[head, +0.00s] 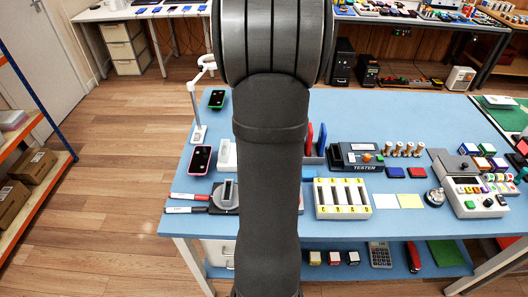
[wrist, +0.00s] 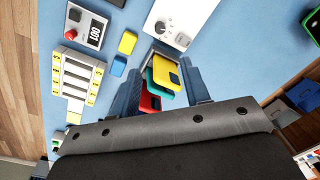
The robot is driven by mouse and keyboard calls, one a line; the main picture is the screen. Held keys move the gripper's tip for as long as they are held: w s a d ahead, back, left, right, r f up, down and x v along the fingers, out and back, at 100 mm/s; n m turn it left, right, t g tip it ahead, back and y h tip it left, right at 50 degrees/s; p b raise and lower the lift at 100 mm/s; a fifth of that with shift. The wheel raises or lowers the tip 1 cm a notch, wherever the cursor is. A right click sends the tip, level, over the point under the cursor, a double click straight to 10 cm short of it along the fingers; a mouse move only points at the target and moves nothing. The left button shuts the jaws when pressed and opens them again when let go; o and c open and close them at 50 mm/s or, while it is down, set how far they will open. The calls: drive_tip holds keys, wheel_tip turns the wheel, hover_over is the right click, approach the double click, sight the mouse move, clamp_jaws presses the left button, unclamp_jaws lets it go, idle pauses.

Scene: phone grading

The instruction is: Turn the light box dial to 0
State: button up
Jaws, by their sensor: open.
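In the wrist view, a white box (wrist: 184,14) lies on the blue table at the top, with a dark round knob (wrist: 164,27) on its face. This looks like the light box and its dial; I cannot read the setting. My gripper (wrist: 160,72) is open, its two fingers apart below the box in the picture. Red, yellow and teal slabs (wrist: 162,76) show between the fingers; I see no grip on them. The knob is apart from the fingers. In the head view my arm hides the gripper, and I cannot make out the box there.
A tester (head: 355,157) and a slotted battery tray (head: 342,198) stand right of my arm. Upright red and blue slabs (head: 315,139) stand close beside it. Phones (head: 200,160) and markers (head: 187,203) lie left. Bare blue table (head: 390,115) shows at the back.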

drive_tip(key=f, duration=1.7)
drive_tip(key=shift+w+a+f, duration=0.15)
drive_tip(key=shift+w+a, duration=0.15)
drive_tip(key=shift+w, duration=0.05)
clamp_jaws()
